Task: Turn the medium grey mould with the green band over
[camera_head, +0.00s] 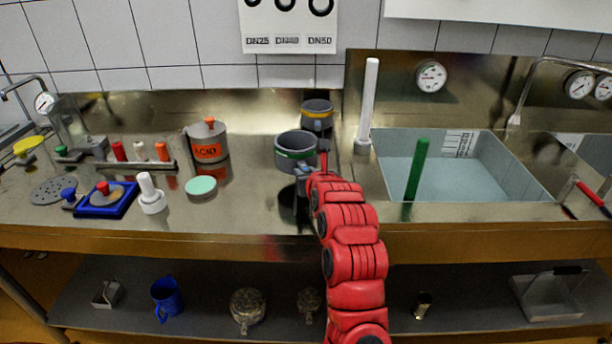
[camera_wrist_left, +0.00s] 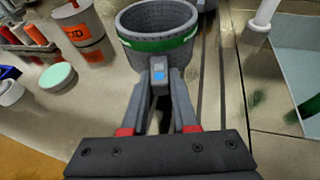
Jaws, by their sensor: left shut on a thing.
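The medium grey mould with the green band (camera_head: 296,158) is in the middle of the head view, its open mouth facing up. It appears raised above the steel counter, with a dark reflection below it. It also shows at the top of the left wrist view (camera_wrist_left: 160,43). My left gripper (camera_head: 304,174) is at the mould's near side. In the left wrist view its fingers (camera_wrist_left: 158,88) are closed on a grey tab with a blue square, projecting from the mould below the band. The mould's underside is hidden. My right gripper is not in view.
A grey mould with a yellow band (camera_head: 317,118) stands just behind. A white upright rod (camera_head: 369,95) and the sink (camera_head: 470,180) with a green rod (camera_head: 417,168) are to the right. An orange-labelled pot (camera_head: 207,140) and a mint disc (camera_head: 201,188) are left.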

